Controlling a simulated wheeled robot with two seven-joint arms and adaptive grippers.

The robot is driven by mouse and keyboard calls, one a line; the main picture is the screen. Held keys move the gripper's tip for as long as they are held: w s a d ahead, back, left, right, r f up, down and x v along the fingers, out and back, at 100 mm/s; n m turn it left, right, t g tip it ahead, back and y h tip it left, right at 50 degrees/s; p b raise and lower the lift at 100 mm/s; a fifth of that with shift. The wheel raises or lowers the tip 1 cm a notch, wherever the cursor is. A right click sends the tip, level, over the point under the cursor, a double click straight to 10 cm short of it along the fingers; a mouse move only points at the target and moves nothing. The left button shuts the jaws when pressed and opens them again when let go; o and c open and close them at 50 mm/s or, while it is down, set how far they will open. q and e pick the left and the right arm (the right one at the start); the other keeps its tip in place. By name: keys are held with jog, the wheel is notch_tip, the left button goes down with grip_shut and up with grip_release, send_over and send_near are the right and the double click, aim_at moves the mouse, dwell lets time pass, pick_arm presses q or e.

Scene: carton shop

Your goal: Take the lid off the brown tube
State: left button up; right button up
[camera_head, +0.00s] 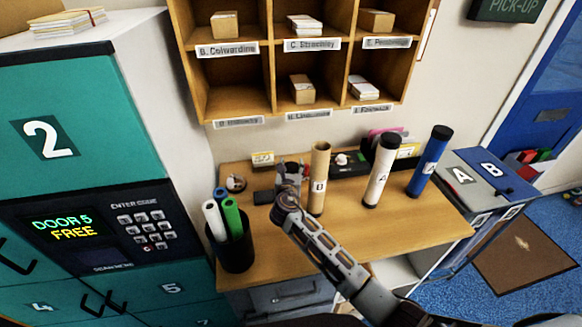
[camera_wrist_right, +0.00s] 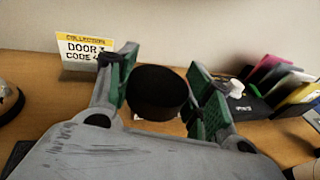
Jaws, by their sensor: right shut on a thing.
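The brown tube (camera_head: 319,180) stands upright on the desk in the head view, with a label on its side. Its top end looks bare, with no black lid on it. My right gripper (camera_head: 290,174) is just left of the tube. In the right wrist view my right gripper (camera_wrist_right: 160,95) is shut on a round black lid (camera_wrist_right: 157,90), held between its green pads. The lid cannot be made out clearly in the head view. The brown tube does not show in the wrist view. My left gripper is not in view.
A white tube (camera_head: 381,175) and a blue tube (camera_head: 428,165), both with black lids, stand to the right on the desk (camera_head: 415,222). A black cup (camera_head: 235,250) of rolled tubes is at the left front. A collection card (camera_wrist_right: 84,50) stands behind.

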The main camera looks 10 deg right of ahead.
jog(key=shift+f, duration=0.1)
jog(key=o, duration=1.1)
jog(key=shift+r, duration=0.6)
jog(key=shift+b+v, duration=0.45)
jog(key=shift+v, duration=5.55)
jog(key=shift+a, duration=0.1)
